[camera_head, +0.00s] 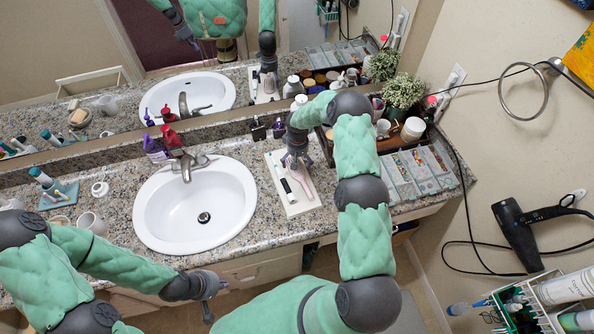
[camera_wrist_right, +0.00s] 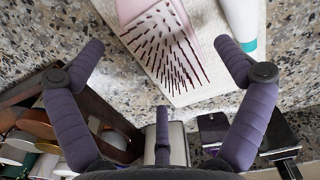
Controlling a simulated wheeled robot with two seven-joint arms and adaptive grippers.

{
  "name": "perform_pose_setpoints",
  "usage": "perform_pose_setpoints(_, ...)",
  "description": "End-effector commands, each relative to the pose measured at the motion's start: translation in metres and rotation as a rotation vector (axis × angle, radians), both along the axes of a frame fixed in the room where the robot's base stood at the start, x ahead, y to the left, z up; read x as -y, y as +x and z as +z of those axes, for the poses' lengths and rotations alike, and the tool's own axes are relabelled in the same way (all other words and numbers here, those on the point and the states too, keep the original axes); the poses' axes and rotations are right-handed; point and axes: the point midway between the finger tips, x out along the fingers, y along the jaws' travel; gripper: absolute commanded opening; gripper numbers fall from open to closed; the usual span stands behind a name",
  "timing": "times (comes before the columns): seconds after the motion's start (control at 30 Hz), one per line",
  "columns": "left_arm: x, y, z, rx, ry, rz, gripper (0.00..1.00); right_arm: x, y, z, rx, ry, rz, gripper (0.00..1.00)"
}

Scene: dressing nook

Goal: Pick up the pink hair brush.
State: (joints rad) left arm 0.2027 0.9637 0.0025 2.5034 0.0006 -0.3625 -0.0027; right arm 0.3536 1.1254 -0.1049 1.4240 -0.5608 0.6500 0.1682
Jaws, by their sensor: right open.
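The pink hair brush (camera_head: 301,184) lies on a white tray (camera_head: 294,209) on the counter, right of the sink. In the right wrist view the brush (camera_wrist_right: 158,36) shows its dark bristles facing up, with its pink handle end cut off by the top edge. My right gripper (camera_head: 297,163) is above the far end of the tray, partly covering the brush in the head view.
A white tube with a teal cap (camera_wrist_right: 242,22) lies beside the brush on the tray. The sink (camera_head: 194,205) is left of the tray. Dark bottles (camera_head: 259,131) stand behind it, and a divided organizer (camera_head: 418,171) is to the right.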

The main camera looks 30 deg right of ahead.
Motion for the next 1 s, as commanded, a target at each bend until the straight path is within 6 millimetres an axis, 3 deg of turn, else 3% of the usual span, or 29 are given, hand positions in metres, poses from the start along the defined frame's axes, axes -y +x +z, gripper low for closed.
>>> perform_pose_setpoints(0.13,0.000,0.000,-0.001,0.000,0.000,0.000,0.00,0.000,0.000,-0.016,0.000,0.000,0.000,1.00)
perform_pose_setpoints(0.43,0.000,0.000,-0.001,0.000,0.000,0.000,0.00,0.000,0.000,-0.020,0.001,0.000,0.000,1.00)
perform_pose_setpoints(0.47,0.000,0.000,-0.001,0.000,0.000,0.000,0.00,0.000,0.000,-0.020,0.001,0.000,0.000,0.97)
perform_pose_setpoints(0.63,0.000,0.000,-0.001,0.000,0.000,0.000,0.00,0.000,0.000,-0.020,0.001,0.000,0.000,0.49)
perform_pose_setpoints(1.0,0.000,0.000,-0.001,0.000,0.000,0.000,0.00,0.000,0.000,-0.019,0.001,0.000,0.000,0.48)
